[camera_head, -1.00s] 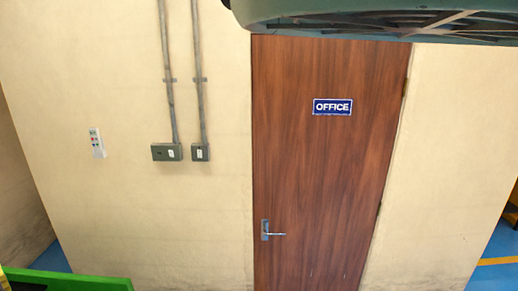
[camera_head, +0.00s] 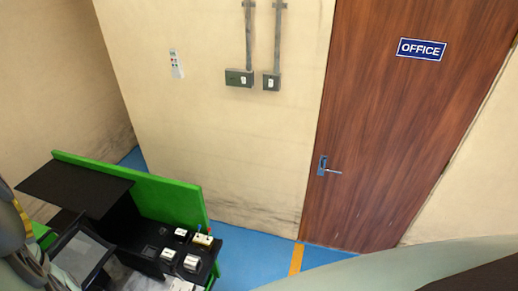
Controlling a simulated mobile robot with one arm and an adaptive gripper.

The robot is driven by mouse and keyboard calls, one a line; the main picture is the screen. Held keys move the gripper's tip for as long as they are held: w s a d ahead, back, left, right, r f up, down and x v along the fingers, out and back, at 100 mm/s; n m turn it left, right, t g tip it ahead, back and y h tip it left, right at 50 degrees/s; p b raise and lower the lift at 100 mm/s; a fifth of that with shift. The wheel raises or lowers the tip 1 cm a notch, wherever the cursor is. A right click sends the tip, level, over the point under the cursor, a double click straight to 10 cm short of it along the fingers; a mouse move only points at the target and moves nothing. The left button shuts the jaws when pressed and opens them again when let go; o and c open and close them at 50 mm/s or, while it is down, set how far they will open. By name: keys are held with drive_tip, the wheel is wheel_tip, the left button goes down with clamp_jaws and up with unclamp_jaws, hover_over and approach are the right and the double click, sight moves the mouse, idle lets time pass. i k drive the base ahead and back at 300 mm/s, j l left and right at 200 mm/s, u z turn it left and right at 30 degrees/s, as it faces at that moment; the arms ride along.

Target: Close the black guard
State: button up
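The green and black machine (camera_head: 172,201) stands at the lower left in the head view. A flat black panel (camera_head: 75,187) juts out level from its top on the left. Below it, a black-framed piece with a grey, see-through-looking middle (camera_head: 84,257) stands tilted over the worktop; it looks like the black guard. Its lower part is cut off by the picture's bottom edge, and how far open it is cannot be told. A rounded grey-green part at the left edge looks like my arm and covers some of the machine's left side. My gripper's fingers do not show.
Small white and grey control parts (camera_head: 192,262) with red and blue knobs sit on the machine's black top. A brown office door (camera_head: 400,120) and a cream wall (camera_head: 240,140) stand behind. Blue floor (camera_head: 250,250) with a yellow line lies clear right of the machine.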

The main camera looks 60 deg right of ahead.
sight(64, 238)
drive_tip(key=i+j+u, duration=0.15)
drive_tip(key=i+u, duration=0.15)
drive_tip(key=i, duration=0.2)
drive_tip(key=i+u, duration=0.25)
drive_tip(key=i, duration=3.95)
drive_tip(key=i+z, duration=0.3)
drive_tip(key=z, duration=0.15)
drive_tip(key=i+j+z, duration=0.2)
drive_tip(key=z, duration=0.2)
drive_tip(key=i+j+z, duration=0.25)
drive_tip(key=z, duration=0.2)
drive_tip(key=i+z, duration=0.1)
drive_tip(key=z, duration=3.4)
